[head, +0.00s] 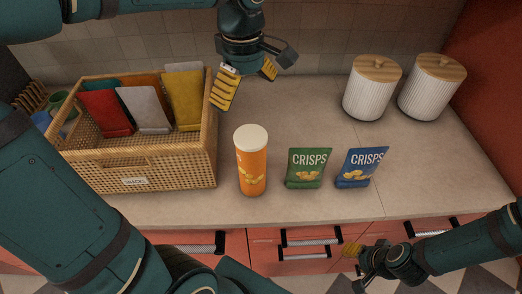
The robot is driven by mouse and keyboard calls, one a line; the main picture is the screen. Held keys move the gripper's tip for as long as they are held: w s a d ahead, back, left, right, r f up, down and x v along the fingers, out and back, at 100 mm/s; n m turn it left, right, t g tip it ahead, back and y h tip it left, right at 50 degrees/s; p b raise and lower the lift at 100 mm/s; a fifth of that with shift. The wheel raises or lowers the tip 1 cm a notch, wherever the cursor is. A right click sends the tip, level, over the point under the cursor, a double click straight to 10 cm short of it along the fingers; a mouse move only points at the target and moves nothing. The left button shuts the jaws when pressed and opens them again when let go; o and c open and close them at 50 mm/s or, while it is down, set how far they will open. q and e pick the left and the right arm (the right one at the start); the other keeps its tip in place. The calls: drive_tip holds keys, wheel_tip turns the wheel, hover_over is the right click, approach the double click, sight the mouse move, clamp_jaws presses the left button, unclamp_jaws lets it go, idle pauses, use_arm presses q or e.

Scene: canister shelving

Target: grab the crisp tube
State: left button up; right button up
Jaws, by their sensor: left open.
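The crisp tube (252,163) is orange with a white lid and stands upright on the counter, right of the wicker basket. My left gripper (244,87) is open and empty. It appears above and behind the tube, with its yellow-padded fingers apart and not touching the tube. My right gripper (354,262) is low at the right, in front of the drawers and away from the tube. Its fingers are small and partly hidden, so I cannot tell whether they are open.
The wicker basket (165,169) holds several coloured packets. A green crisps bag (308,169) and a blue crisps bag (361,168) stand right of the tube. Two white canisters (371,90) (431,88) with wooden lids are at the back right. Bare counter (310,115) lies between.

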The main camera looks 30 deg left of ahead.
sight(250, 135)
use_arm(q)
wheel_tip(250, 135, down, 8)
drive_tip(key=shift+f+b, duration=0.25)
drive_tip(key=shift+b, duration=0.4)
drive_tip(key=shift+s+d+f+b, duration=0.15)
drive_tip(key=shift+d+f+b, duration=0.05)
drive_tip(key=shift+f, duration=1.15)
drive_tip(key=shift+s+d+f+b, duration=0.1)
drive_tip(key=shift+d+f+b, duration=0.05)
drive_tip(key=shift+f, duration=1.15)
drive_tip(key=c, duration=1.2)
drive_tip(key=shift+o, duration=0.2)
